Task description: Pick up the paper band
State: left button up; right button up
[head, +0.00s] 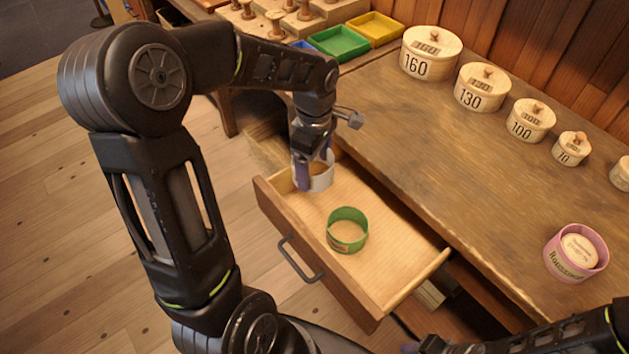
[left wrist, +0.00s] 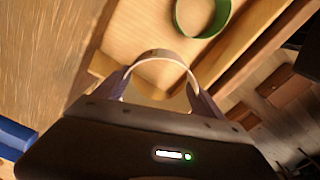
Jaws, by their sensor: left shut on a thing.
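My left gripper (head: 315,169) is shut on a white paper band (head: 320,180) at the back left corner of the open drawer (head: 393,232). In the left wrist view the pale band (left wrist: 162,57) arches between the two fingers (left wrist: 160,92). I cannot tell whether it touches the drawer floor. A green band (head: 347,230) stands apart on the drawer floor and also shows in the left wrist view (left wrist: 185,22). A pink band (head: 575,254) with a pale round piece inside stands on the bench. My right gripper (head: 425,345) is barely in view at the bottom edge, its jaws unclear.
Round lidded wooden boxes marked 160 (head: 431,53), 130 (head: 482,87) and 100 (head: 530,120), and smaller ones, line the bench's back. Green (head: 338,43) and yellow (head: 374,29) trays and wooden spools (head: 275,22) are at the far end. The bench middle (head: 455,160) is clear.

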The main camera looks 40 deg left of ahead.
pick_arm(q)
notch_tip(320, 180, up, 8)
jog(key=shift+f, duration=0.2)
jog(key=shift+f, duration=0.1)
dwell(0.5)
